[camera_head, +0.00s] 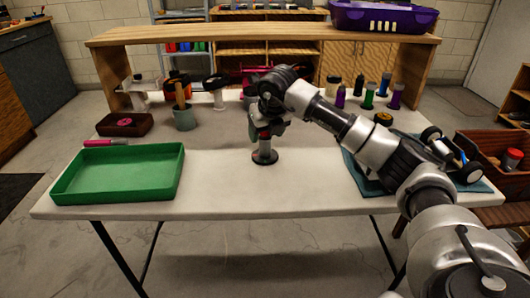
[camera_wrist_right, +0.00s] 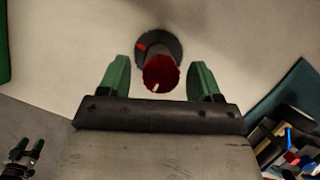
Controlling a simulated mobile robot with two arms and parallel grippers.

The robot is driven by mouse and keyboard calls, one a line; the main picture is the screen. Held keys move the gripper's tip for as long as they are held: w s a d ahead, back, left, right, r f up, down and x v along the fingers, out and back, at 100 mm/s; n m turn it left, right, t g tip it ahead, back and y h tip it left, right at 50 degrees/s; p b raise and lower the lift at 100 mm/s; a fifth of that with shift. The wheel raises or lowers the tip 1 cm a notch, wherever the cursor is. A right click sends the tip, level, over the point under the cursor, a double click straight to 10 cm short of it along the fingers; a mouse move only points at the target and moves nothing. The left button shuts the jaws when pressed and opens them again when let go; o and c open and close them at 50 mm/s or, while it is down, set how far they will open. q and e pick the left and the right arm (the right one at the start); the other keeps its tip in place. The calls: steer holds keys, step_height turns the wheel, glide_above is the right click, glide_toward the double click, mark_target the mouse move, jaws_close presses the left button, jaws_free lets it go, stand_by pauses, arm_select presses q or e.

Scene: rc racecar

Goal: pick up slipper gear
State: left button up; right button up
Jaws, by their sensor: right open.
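A piece with a dark round base and a short upright post stands on the white table in the head view (camera_head: 264,156). In the right wrist view its post has a red top (camera_wrist_right: 160,72) above the dark disc (camera_wrist_right: 172,45). I take it for the slipper gear but cannot be sure. My right gripper (camera_head: 265,135) is right above it, pointing down. In the wrist view its green fingers (camera_wrist_right: 160,80) are open, one on each side of the red top, with gaps. My left gripper appears small at the lower left of the wrist view (camera_wrist_right: 25,152); its opening is unclear.
A green tray (camera_head: 75,192) lies at the left. A brown tray (camera_head: 108,130) holding a pink ring is behind it. Several bottles, a cup (camera_head: 184,122) and stands line the back. A racecar (camera_head: 435,150) is on a teal mat (camera_head: 352,178) at right. The front middle is clear.

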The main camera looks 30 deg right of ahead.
steer(key=shift+x, duration=1.05)
steer(key=c, duration=1)
steer(key=shift+r, duration=0.15)
